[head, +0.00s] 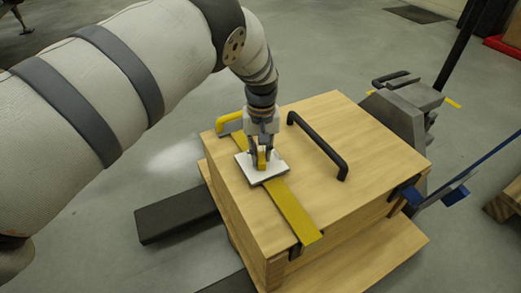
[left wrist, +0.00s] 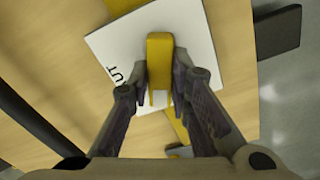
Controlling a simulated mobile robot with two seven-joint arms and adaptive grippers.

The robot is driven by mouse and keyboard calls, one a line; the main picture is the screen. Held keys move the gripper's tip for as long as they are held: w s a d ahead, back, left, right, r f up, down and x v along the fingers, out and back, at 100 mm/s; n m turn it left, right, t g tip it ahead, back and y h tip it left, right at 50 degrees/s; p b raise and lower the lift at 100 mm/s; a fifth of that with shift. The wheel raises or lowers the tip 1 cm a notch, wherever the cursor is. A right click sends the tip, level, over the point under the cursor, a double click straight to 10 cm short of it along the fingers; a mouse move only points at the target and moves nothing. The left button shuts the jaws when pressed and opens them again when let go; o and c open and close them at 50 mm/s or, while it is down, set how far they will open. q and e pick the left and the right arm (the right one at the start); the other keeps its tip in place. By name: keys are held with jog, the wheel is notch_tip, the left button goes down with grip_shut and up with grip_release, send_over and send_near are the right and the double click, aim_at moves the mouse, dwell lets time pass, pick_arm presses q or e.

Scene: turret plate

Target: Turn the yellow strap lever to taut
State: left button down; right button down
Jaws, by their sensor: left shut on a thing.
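The yellow strap lever (head: 262,158) stands up from a white square plate (head: 272,174) on the wooden crate lid. My left gripper (head: 264,152) comes down over it and is shut on it. In the left wrist view the lever (left wrist: 160,58) sits between the two fingers of the gripper (left wrist: 158,95). The plate (left wrist: 195,30) shows dark letters ending in "UT" at its left side; the rest is hidden. The flat yellow strap (head: 293,212) runs from under the plate to the lid's front edge. My right gripper is not in view.
The wooden crate (head: 365,150) has a black bar handle (head: 318,145) on its lid, right of the plate. A yellow-ended part (head: 229,121) sits at the lid's far left edge. A grey device with a black post (head: 400,105) and a blue bar (head: 480,172) stand at the right.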

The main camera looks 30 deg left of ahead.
pick_arm(q)
jog(key=m+p, duration=0.1)
jog(key=m, duration=0.8)
jog(key=shift+m, duration=2.3)
jog(key=c, duration=1.5)
grip_release()
